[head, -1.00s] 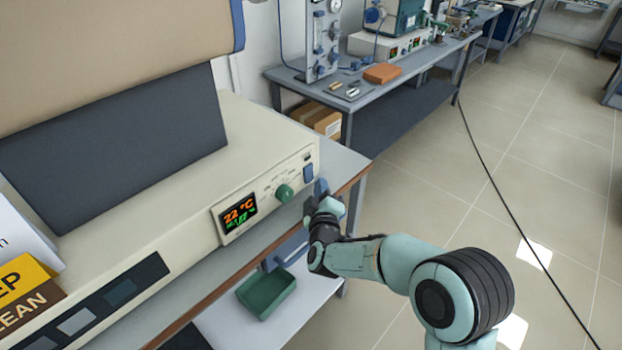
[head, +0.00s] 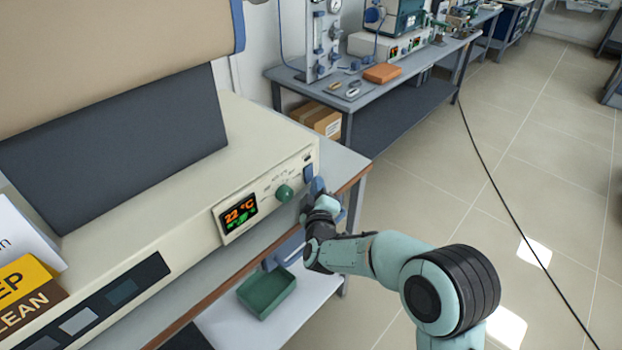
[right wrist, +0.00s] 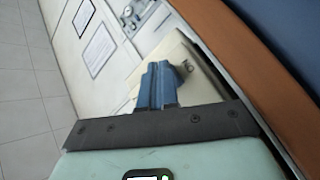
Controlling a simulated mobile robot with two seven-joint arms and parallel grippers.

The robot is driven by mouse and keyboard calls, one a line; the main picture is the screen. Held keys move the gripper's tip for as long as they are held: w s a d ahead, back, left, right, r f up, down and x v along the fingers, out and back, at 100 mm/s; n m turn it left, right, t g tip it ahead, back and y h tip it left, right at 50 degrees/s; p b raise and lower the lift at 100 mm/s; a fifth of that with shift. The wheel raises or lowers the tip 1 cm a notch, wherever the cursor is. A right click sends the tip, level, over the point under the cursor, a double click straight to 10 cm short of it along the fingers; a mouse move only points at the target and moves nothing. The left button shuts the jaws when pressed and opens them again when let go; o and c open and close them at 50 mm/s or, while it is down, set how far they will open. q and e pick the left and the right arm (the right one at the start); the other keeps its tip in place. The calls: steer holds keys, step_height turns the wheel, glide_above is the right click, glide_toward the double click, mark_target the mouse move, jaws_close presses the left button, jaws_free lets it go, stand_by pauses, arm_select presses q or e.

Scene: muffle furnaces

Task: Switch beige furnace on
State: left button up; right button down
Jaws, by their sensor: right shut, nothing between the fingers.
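The beige furnace (head: 180,165) stands on a bench at the left. Its front panel has a lit display (head: 239,216) reading 22 °C in orange with smaller green marks below. Right of it are a green knob (head: 284,193) and, near the panel's right end, a blue switch (head: 309,173). My right gripper (head: 314,187) is shut and empty, close in front of the panel just below the switch; I cannot tell whether it touches. In the right wrist view its blue fingers (right wrist: 157,86) are together, with a beige furnace corner (right wrist: 198,75) behind them. My left gripper is not in view.
The bench's wooden edge (head: 212,296) runs below the furnace. A green tray (head: 267,292) sits on the lower shelf. A yellow-and-brown sign (head: 27,292) is at lower left. Another bench (head: 350,103) with equipment stands behind. The tiled floor at right is clear except for a black cable (head: 503,192).

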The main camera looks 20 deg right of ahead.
steer(key=shift+w, duration=0.15)
stand_by(0.4)
steer(key=shift+s+d+r, duration=0.1)
steer(key=shift+s+d, duration=0.15)
steer(key=shift+s, duration=0.5)
steer(key=shift+s+d+r, duration=0.1)
steer(key=shift+s+d, duration=0.2)
steer(key=shift+s, duration=0.45)
steer(key=shift+s+d+r, duration=0.1)
steer(key=shift+s+d, duration=0.25)
steer(key=shift+s, duration=0.45)
steer(key=shift+s+d+r, duration=0.1)
steer(key=shift+s+d, duration=0.2)
steer(key=shift+s, duration=0.45)
